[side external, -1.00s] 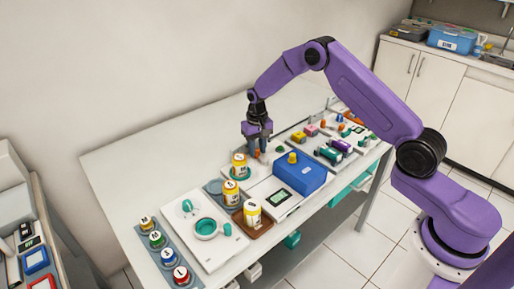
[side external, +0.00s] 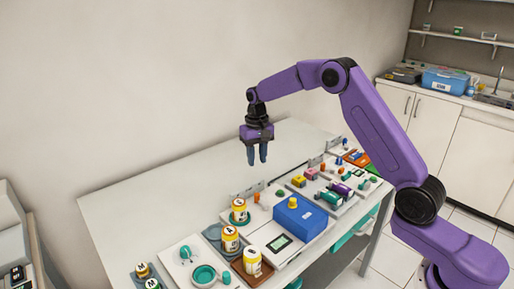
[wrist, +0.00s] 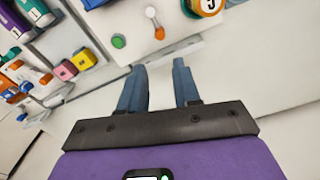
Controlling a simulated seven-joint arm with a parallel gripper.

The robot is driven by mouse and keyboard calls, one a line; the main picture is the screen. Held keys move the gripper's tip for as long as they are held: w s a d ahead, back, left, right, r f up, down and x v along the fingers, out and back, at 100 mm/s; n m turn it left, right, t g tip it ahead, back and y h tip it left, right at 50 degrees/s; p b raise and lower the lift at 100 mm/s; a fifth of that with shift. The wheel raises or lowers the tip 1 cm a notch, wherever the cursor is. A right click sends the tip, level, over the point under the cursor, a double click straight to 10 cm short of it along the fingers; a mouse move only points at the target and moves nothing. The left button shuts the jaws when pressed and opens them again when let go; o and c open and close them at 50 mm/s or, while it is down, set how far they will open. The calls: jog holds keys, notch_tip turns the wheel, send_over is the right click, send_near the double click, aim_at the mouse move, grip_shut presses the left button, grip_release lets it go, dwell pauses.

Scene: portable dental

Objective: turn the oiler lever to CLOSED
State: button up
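My gripper (side external: 257,162) hangs in the air above the back of the bench, fingers pointing down. In the wrist view its two blue-grey fingers (wrist: 159,88) stand apart with nothing between them. A small white lever-like part (wrist: 150,12) with an orange end (wrist: 159,33) stands on a white panel ahead of the fingertips, apart from them. It may be the oiler lever; I can read no OPEN or CLOSED mark. A green round spot (wrist: 118,41) is beside it. In the side view a small orange part (side external: 257,197) shows below the gripper, near the blue box.
A blue box (side external: 300,220) with a yellow knob stands in the middle of the bench. Yellow-and-white bottles (side external: 230,239) stand to its left, and several small coloured parts (side external: 335,190) lie to its right. The bench's back left (side external: 150,205) is clear.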

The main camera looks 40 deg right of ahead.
notch_tip(320, 180, up, 3)
jog(key=shift+r, duration=0.15)
dwell(0.3)
jog(key=s+a+r+n, duration=0.2)
jog(key=s+a+n, duration=0.3)
jog(key=s, duration=0.6)
jog(key=s+a+r+n, duration=0.3)
jog(key=s+a, duration=0.4)
jog(key=s, duration=0.3)
jog(key=s+d+f+n, duration=0.1)
jog(key=s+d+n, duration=0.2)
jog(key=s, duration=0.8)
jog(key=s+d+f+n, duration=0.1)
jog(key=s+d+n, duration=0.2)
jog(key=s, duration=0.8)
jog(key=shift+s+f+n, duration=0.15)
jog(key=shift+s+n, duration=0.15)
jog(key=shift+n, duration=0.5)
jog(key=shift+d, duration=0.1)
